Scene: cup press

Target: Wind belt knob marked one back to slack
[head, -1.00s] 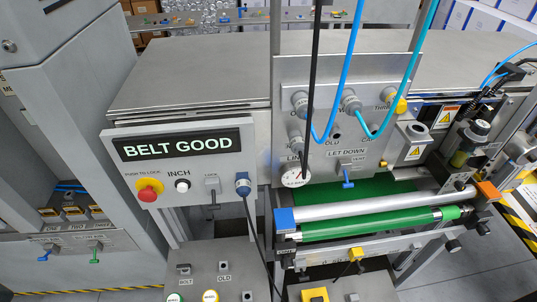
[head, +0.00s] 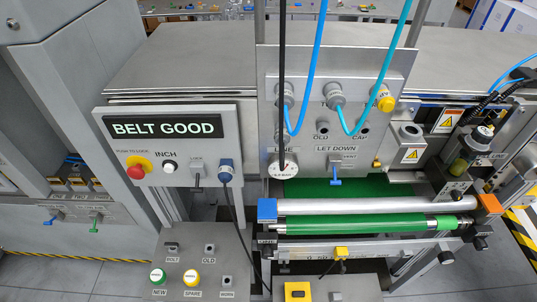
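Neither of my grippers is in the head view. The belt unit shows a green belt roller (head: 350,226) below a bare metal roller (head: 365,205). A blue end block (head: 267,210) sits at its left end and an orange one (head: 488,203) at its right end. A small plate (head: 266,241) below the blue block carries a mark too small to read surely. Black knobs (head: 445,257) show at the lower right of the unit; I read no number on them. I cannot tell which knob is marked one. The display (head: 165,128) reads BELT GOOD.
A red push button (head: 136,171) and a white INCH button (head: 169,167) sit under the display. Blue and teal hoses (head: 315,70) hang before the LET DOWN panel with its blue lever (head: 336,172). Floor shows at lower left.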

